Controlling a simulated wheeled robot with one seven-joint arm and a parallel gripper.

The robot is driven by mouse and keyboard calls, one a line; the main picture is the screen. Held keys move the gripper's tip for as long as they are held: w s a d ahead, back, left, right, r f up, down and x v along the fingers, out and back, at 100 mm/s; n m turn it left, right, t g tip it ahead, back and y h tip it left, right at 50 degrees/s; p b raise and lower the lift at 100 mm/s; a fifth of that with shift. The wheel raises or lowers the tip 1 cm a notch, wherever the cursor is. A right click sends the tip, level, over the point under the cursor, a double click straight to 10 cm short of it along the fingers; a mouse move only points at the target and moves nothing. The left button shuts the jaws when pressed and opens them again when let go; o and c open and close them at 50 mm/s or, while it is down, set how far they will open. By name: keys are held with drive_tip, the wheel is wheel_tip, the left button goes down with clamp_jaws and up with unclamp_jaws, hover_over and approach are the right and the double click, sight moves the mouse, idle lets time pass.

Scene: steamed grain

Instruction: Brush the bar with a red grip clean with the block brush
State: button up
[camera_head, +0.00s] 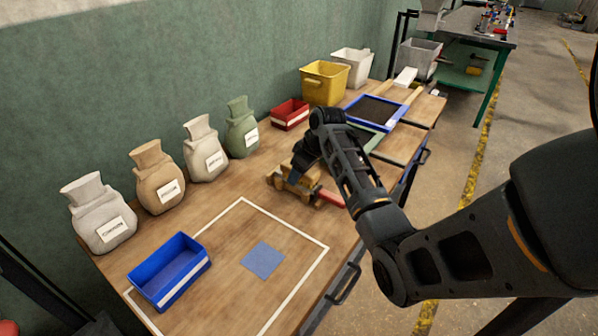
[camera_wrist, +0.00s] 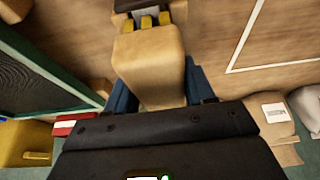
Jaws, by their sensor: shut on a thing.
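My gripper (camera_head: 299,172) is low over the middle of the workbench, shut on the block brush. In the wrist view the brush's tan wooden block (camera_wrist: 150,62) sits between my blue fingers (camera_wrist: 160,95). Yellow tufts or pegs (camera_wrist: 147,21) show just past the block's far end, beside a dark brown piece. The red grip of the bar (camera_head: 329,197) sticks out to the right below my gripper, next to wooden pieces (camera_head: 288,186). My arm and gripper hide most of the bar; I cannot tell whether the brush touches it.
A blue bin (camera_head: 170,270) and a flat blue square (camera_head: 262,261) lie at or inside a white outline in front. Several labelled sacks (camera_head: 205,150) line the wall. A red bin (camera_head: 290,114), yellow bin (camera_head: 325,83) and blue-framed tray (camera_head: 376,109) stand behind.

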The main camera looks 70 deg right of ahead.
drive_tip(key=shift+r, duration=4.05)
